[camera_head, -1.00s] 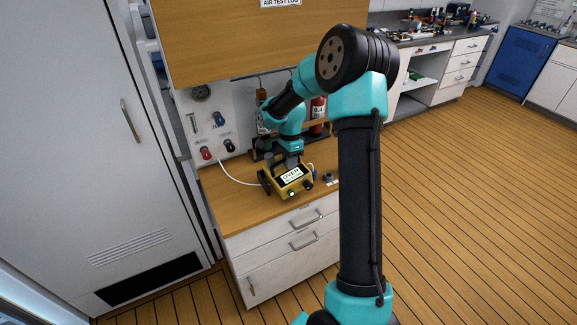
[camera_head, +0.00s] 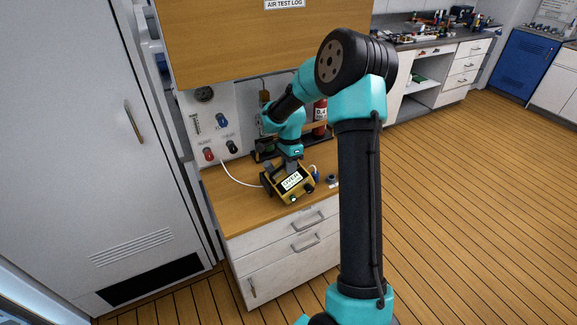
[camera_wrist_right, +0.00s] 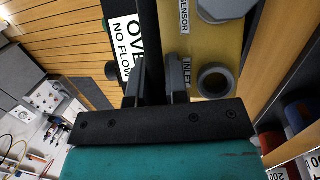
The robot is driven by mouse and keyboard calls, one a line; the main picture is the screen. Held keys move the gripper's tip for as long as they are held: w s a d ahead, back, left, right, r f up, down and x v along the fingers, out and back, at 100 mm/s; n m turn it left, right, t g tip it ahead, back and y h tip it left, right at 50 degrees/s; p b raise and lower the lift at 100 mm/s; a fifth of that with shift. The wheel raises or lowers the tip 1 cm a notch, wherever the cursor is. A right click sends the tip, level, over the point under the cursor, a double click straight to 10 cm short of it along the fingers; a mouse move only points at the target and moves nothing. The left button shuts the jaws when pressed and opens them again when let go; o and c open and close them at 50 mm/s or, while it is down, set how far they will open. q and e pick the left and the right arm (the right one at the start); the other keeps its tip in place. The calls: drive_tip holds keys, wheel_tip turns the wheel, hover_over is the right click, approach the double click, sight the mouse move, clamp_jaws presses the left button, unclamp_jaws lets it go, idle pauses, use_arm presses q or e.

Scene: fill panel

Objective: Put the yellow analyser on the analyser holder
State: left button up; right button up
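The yellow analyser (camera_head: 282,196), with a lit screen and dark sides, is at the front part of the wooden counter, tilted in the picture. I cannot tell if it touches the counter. My right gripper (camera_head: 290,168) is on top of it. In the right wrist view, the gripper's fingers (camera_wrist_right: 156,85) stand either side of a dark bar by the analyser (camera_wrist_right: 228,45) and look closed on it. Its "OVER / NO FLOW" screen and inlet port show there. I cannot clearly pick out the analyser holder. My left gripper is out of view.
A wall panel (camera_head: 212,120) with red, blue and black fittings stands behind, and a pale hose (camera_head: 238,181) runs from it toward the analyser. A red cylinder (camera_head: 320,112) stands at the back. A small dark round part (camera_head: 331,179) is right of the analyser. Bare counter (camera_head: 230,205) lies left.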

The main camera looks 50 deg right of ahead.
drive_tip(key=shift+o, duration=0.5)
drive_tip(key=d+r, duration=0.1)
drive_tip(key=r, duration=0.2)
drive_tip(key=d+r, duration=0.1)
drive_tip(key=shift+w+d+r, duration=0.15)
drive_tip(key=shift+d+r, duration=0.2)
drive_tip(key=shift+w+a+r, duration=0.1)
drive_tip(key=shift+w+r, duration=0.05)
drive_tip(key=shift+r, duration=0.3)
drive_tip(key=shift+a, duration=0.1)
